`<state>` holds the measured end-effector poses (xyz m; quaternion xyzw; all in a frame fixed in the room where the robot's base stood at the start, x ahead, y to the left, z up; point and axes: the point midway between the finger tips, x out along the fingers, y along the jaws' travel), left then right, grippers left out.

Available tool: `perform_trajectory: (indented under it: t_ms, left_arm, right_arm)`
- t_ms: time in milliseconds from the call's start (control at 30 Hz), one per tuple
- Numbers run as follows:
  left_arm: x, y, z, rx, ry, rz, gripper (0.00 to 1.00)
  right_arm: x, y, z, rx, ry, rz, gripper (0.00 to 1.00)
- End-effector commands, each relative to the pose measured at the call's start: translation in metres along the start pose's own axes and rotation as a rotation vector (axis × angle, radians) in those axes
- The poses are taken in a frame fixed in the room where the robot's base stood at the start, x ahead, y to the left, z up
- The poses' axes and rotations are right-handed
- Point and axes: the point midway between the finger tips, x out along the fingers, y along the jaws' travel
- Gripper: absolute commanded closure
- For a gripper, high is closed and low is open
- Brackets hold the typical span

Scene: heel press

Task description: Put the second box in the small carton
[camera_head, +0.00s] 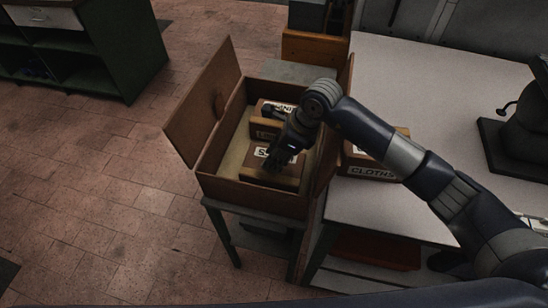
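The small carton (252,196) is brown, with its flaps standing open, on a small stand left of the white table. Inside it a brown box with a white label (272,176) lies near the front. Other brown labelled boxes (263,130) are behind it, partly hidden by my arm. My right gripper (279,164) points down inside the carton, at the front box's label. The dark fingers are small here, and I cannot tell whether they grip, touch or are clear of the box. My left gripper is not in view.
A box marked CLOTHS (370,172) sits on the white table (440,90), close to the carton's right flap, partly behind my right arm. A dark machine (518,130) stands at the table's right. A green shelf (140,50) is at far left. The tiled floor left of the carton is clear.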

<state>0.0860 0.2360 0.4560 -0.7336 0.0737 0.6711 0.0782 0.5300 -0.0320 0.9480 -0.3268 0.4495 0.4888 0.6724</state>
Motion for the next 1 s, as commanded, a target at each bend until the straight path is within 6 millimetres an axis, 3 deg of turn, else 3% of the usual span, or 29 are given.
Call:
perform_trajectory:
  t_ms: [300,500,1000]
  left_arm:
    - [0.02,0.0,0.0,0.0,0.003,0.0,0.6]
    - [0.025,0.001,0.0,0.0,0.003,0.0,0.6]
    - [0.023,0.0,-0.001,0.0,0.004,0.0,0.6]
  right_arm:
    - [-0.069,-0.002,-0.001,0.0,-0.002,-0.006,0.7]
    - [-0.098,-0.001,-0.001,0.001,-0.001,-0.003,0.7]
    - [-0.111,0.0,0.001,0.0,0.0,0.0,0.7]
